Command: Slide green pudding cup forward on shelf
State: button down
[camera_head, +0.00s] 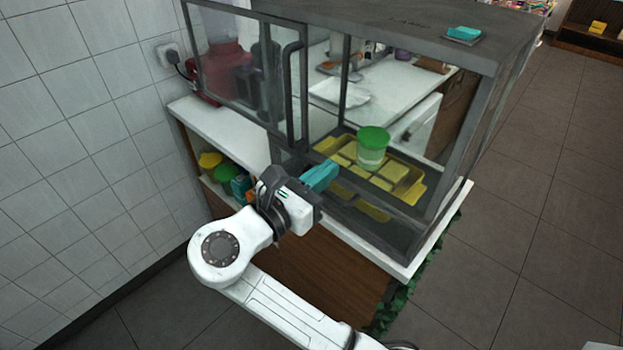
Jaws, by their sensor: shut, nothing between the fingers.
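The green pudding cup (371,153) has a green lid and a pale, see-through body. It stands upright on a yellow sectioned tray (408,190) inside a dark-framed glass display case (481,110). My gripper (322,176) is at the front of the case, to the left of and nearer than the cup. Its teal fingers are shut and point toward the cup and tray. A gap shows between the fingers and the cup, and nothing is held.
A glass door panel with a dark handle (291,85) is at the case's left. A red container (222,70) stands behind the glass. A teal item (464,33) lies on top of the case. A white counter (232,134) and tiled wall are at left.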

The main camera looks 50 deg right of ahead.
send_near(382, 129)
jog(key=shift+w+d+f+p, duration=0.1)
jog(key=shift+d+p, duration=0.2)
jog(key=shift+d, duration=0.1)
jog(key=shift+d+p, duration=0.4)
jog(key=d+p, duration=0.4)
jog(key=d, duration=0.4)
jog(key=shift+w+d+p, duration=0.15)
jog(key=shift+d+p, duration=0.05)
jog(key=shift+p, duration=0.1)
jog(key=shift+d, duration=0.45)
